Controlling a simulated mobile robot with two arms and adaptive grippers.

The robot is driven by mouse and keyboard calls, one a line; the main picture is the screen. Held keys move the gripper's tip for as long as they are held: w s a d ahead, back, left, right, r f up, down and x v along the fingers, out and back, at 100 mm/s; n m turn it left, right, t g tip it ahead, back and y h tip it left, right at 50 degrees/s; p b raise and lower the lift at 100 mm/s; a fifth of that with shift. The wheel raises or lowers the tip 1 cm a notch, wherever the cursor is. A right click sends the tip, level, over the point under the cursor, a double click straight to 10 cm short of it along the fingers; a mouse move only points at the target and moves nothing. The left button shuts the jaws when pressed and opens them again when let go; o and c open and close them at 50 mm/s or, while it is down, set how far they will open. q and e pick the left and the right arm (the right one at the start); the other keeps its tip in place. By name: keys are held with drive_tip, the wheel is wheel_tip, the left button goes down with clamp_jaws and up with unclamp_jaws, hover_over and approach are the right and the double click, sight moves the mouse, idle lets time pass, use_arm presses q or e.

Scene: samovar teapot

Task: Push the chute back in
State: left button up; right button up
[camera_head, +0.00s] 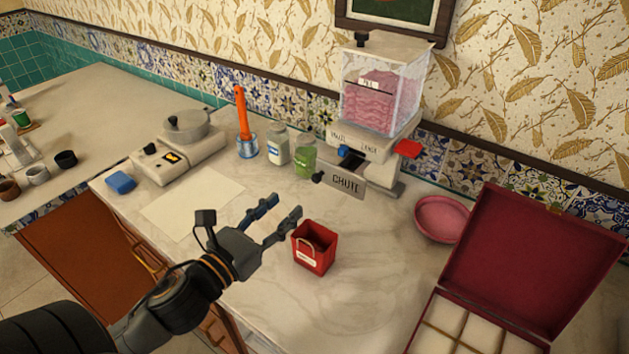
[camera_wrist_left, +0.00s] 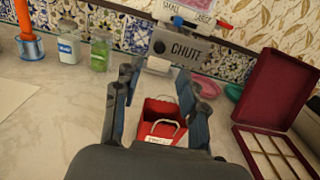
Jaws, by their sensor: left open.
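The chute (camera_head: 345,186) is a grey plate lettered CHUTE with a dark knob at its left end. It sticks out from the front of a dispenser (camera_head: 383,100) with a clear hopper of pink contents. The chute also shows in the left wrist view (camera_wrist_left: 190,50), beyond the fingertips. My left gripper (camera_head: 288,208) is open and empty, in front of the chute and lower left of it in the head view. My right gripper is not in view.
A blue lever (camera_head: 345,151) and a red lever (camera_head: 408,149) are on the dispenser. Jars (camera_head: 304,157) stand left of it, a pink bowl (camera_head: 443,218) and an open red box (camera_head: 530,262) right. A hot plate with a pot (camera_head: 187,130) is at back left.

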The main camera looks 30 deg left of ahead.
sight(314, 179)
use_arm(q)
drive_tip(key=w, duration=0.3)
drive_tip(key=w+p, duration=0.1)
drive_tip(key=w, duration=0.2)
drive_tip(key=w+d+p, duration=0.1)
drive_tip(key=w, duration=0.2)
drive_tip(key=shift+w+d, duration=0.2)
drive_tip(key=shift+w, duration=0.4)
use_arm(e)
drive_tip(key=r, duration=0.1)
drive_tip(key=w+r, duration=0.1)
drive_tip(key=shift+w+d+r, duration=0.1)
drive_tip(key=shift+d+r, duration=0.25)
use_arm(q)
clamp_jaws()
